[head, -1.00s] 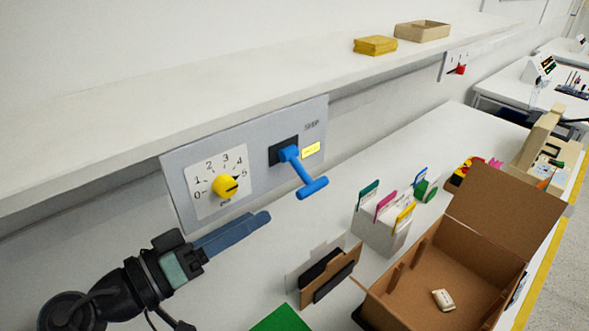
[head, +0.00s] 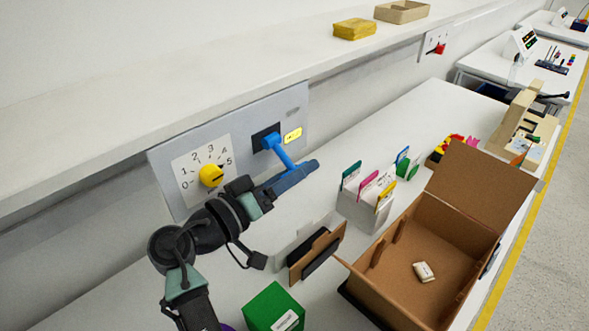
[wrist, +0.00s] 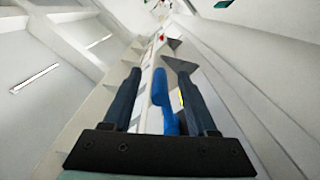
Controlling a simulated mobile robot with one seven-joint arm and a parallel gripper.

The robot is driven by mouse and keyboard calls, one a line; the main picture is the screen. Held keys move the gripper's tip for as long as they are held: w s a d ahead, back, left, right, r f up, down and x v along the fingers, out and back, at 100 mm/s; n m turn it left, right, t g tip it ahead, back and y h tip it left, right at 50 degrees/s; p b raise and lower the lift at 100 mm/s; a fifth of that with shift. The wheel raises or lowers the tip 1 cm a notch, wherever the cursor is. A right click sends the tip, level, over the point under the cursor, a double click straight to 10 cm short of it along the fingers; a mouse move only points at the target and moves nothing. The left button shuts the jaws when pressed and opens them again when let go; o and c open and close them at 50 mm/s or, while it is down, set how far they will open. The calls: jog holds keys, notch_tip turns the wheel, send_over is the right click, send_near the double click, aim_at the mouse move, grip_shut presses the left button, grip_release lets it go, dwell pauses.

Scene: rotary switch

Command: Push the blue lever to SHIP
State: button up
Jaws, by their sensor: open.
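The blue lever (head: 279,148) sticks out from a dark slot in the grey wall panel (head: 222,127). In the head view my gripper (head: 308,168) covers the lever's outer end. The lever (wrist: 164,104) shows in the wrist view between the two fingers of my gripper (wrist: 160,88), which are apart on either side of it. I cannot tell whether either finger touches it. The SHIP lettering is too blurred to read now; a yellow label (head: 293,135) is right of the slot. A yellow knob (head: 211,175) with a number dial is left of the lever.
A white shelf (head: 200,75) overhangs the panel. Below and to the right stand a card holder (head: 362,208), an open cardboard box (head: 395,293) and a green box (head: 272,308).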

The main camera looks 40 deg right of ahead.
grip_shut()
dwell(1.4)
